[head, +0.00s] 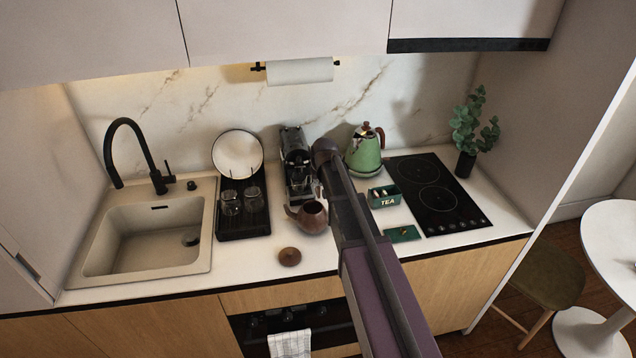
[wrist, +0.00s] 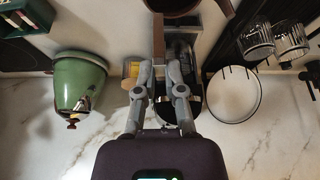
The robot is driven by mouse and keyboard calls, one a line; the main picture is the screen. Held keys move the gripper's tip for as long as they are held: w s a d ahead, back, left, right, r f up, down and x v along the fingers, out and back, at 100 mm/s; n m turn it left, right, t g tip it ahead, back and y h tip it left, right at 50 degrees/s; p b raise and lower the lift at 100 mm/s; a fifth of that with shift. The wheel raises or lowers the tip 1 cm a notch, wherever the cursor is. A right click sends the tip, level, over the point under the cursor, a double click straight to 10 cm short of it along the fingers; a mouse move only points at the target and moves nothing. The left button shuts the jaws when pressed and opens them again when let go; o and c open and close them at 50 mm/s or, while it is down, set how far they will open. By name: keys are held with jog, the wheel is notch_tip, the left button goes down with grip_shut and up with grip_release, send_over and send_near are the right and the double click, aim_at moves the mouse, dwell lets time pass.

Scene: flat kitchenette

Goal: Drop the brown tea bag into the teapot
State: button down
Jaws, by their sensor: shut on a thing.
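My gripper (wrist: 160,66) is shut on the brown tea bag (wrist: 158,36), which shows in the wrist view as a narrow brown strip seen edge-on. The brown teapot (head: 312,217) stands on the counter with its top open, and its lid (head: 290,257) lies apart in front of it. In the wrist view part of the teapot (wrist: 176,6) shows at the top edge, just beyond the tea bag. The tea bag looks close to the teapot; its height over the counter is unclear. In the head view my arm hides most of my gripper and the tea bag.
The green TEA box (head: 384,197) and its lid (head: 403,234) are right of the teapot. The green kettle (head: 364,152) and coffee machine (head: 297,163) stand behind. A black rack (head: 243,222) with two glasses and a white plate (head: 237,153) is left.

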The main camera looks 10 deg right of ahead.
jog(key=shift+f+b, duration=0.8)
jog(key=shift+f, duration=0.3)
jog(key=c, duration=0.7)
grip_release()
jog(key=shift+r, duration=0.15)
